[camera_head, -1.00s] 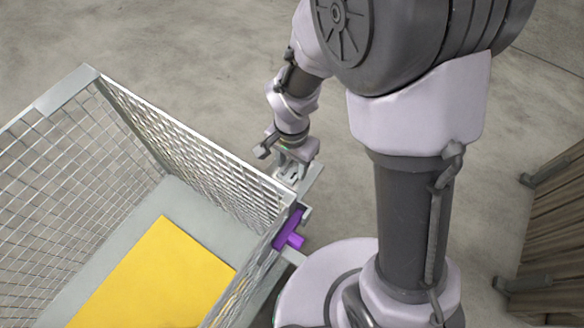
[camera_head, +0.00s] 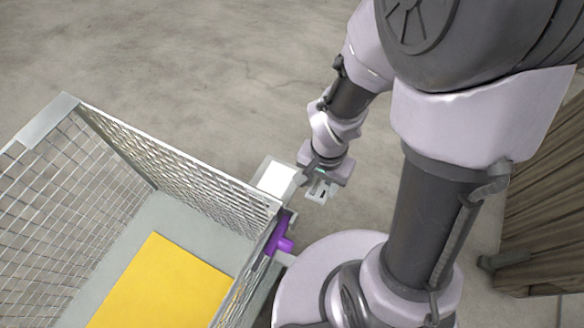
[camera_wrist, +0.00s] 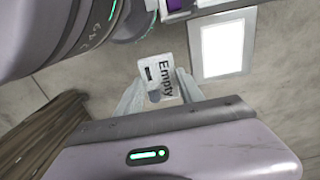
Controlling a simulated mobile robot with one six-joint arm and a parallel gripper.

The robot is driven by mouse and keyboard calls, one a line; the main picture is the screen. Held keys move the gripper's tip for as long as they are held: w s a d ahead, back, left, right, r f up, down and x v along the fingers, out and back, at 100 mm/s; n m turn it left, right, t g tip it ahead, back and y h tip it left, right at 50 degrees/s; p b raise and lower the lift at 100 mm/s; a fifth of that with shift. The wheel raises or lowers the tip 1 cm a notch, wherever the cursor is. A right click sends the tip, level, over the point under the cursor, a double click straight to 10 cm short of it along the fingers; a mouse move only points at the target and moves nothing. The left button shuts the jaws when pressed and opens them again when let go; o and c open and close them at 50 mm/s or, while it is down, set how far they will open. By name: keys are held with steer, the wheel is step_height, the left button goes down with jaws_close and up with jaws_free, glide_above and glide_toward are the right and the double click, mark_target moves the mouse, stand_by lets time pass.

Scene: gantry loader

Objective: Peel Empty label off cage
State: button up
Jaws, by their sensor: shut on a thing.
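The Empty label (camera_wrist: 165,70) is a small white card with black print, and it sits between the two fingers of my gripper (camera_wrist: 160,88) in the wrist view. My gripper (camera_head: 318,188) is shut on it. In the head view it is off the cage's corner, with a gap to the bright white plate (camera_head: 275,178) on the cage's outer side. The plate also shows bare in the wrist view (camera_wrist: 222,46). The wire cage (camera_head: 180,166) fills the left of the head view.
A yellow panel (camera_head: 163,285) lies on the cage floor. A purple part (camera_head: 279,236) sticks out from the cage's near corner, close to my base. Brown wooden boards (camera_head: 545,190) stand at the right. Bare concrete floor (camera_head: 220,75) lies behind the cage.

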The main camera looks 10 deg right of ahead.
steer(key=shift+s+d+f+b, duration=0.15)
steer(key=shift+s+d+b, duration=0.05)
steer(key=shift+d+b, duration=0.25)
steer(key=shift+s+d+f+b, duration=0.1)
steer(key=shift+s+d+b, duration=0.05)
steer(key=shift+d+b, duration=0.25)
steer(key=shift+s+d+f+b, duration=0.1)
steer(key=shift+d+f+b, duration=0.1)
steer(key=shift+b, duration=0.9)
steer(key=r, duration=0.1)
steer(key=s+r, duration=0.1)
steer(key=r, duration=0.1)
steer(key=d+r, duration=0.1)
steer(key=r, duration=0.1)
steer(key=shift+s+r, duration=0.15)
steer(key=shift+s, duration=0.05)
steer(key=shift+d, duration=0.1)
